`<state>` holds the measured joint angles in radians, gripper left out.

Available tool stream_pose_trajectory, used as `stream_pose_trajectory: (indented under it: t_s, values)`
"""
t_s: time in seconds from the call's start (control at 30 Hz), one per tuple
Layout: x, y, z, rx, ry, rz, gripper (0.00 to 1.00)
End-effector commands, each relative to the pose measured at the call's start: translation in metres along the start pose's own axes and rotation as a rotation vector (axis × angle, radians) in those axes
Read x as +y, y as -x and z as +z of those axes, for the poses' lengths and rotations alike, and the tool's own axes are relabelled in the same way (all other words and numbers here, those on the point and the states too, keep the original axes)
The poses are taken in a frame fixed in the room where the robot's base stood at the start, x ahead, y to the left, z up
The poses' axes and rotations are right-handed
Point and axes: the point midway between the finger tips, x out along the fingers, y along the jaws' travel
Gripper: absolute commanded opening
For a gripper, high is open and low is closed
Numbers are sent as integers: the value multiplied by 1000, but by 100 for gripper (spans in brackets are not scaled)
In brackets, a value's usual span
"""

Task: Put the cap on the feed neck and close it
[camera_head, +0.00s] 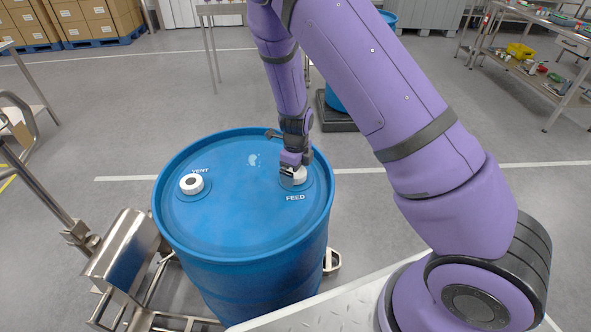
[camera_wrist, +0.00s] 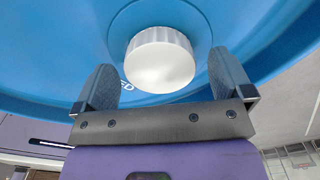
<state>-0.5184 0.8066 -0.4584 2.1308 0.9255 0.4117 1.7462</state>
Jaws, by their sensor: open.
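A white ribbed cap (camera_wrist: 160,62) sits at the feed neck on top of the blue drum (camera_head: 235,215). In the head view the cap (camera_head: 299,176) shows partly behind my gripper, just above the word FEED. My gripper (camera_head: 293,168) is right at the cap. In the wrist view my gripper (camera_wrist: 163,66) is open, with one finger on each side of the cap and a gap to both. The neck under the cap is hidden, so I cannot tell how tightly the cap sits.
The vent neck (camera_head: 191,184), white with a dark centre, is at the left of the drum top. A metal drum trolley (camera_head: 128,250) stands at the drum's left. A workbench (camera_head: 540,75) with small parts is at the back right. Open grey floor lies behind the drum.

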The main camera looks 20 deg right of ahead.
Motion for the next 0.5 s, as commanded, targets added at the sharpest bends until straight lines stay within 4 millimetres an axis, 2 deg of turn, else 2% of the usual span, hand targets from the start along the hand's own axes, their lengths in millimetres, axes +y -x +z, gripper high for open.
stream_pose_trajectory:
  t_s: [0.17,0.5]
  values:
    - [0,14,1,-2,2,-2,98]
    - [1,77,2,-3,4,-1,98]
